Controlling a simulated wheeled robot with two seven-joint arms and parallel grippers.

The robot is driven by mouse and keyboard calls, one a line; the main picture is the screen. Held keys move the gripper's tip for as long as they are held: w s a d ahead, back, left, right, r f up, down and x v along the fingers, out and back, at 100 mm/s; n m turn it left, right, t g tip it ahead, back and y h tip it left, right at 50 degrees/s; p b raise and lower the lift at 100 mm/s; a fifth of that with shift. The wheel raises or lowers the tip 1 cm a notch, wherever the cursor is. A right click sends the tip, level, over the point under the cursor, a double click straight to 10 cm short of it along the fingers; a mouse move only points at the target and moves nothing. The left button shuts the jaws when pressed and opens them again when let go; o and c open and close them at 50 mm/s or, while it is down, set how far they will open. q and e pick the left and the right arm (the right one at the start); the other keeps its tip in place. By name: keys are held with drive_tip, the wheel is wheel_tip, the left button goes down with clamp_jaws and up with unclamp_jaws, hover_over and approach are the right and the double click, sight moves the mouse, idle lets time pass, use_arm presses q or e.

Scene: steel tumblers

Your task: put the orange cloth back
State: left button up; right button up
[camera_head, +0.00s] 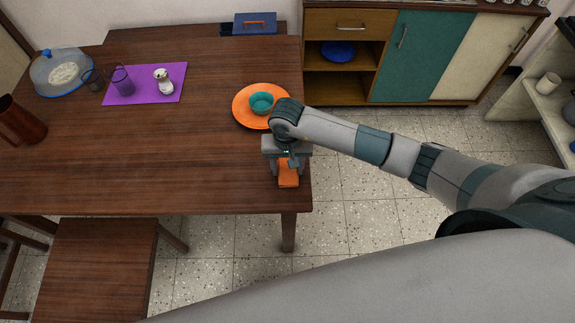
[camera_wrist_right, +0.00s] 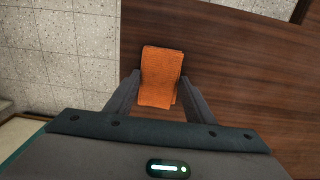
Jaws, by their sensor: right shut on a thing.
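The orange cloth (camera_head: 288,176) is a small folded piece near the right edge of the wooden table, in the head view. My right gripper (camera_head: 287,166) is over it and shut on it. In the right wrist view the cloth (camera_wrist_right: 160,72) sits between the two fingers of the right gripper (camera_wrist_right: 157,98), with its far end sticking out past them. Whether the cloth touches the table top is hard to tell. My left gripper is not in either view.
An orange plate (camera_head: 243,116) with a teal bowl (camera_head: 261,102) stands just behind my right gripper. A purple mat (camera_head: 145,92) with a glass mug and a shaker lies further left. The table's (camera_head: 180,150) middle is clear. A cabinet (camera_head: 420,60) with an open shelf stands behind.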

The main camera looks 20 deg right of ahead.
sight(287, 169)
drive_tip(key=shift+f, duration=0.15)
drive_tip(key=o, duration=1)
drive_tip(key=shift+r, duration=0.4)
wheel_tip(287, 169, up, 12)
drive_tip(key=b, duration=0.4)
drive_tip(key=shift+f, duration=0.2)
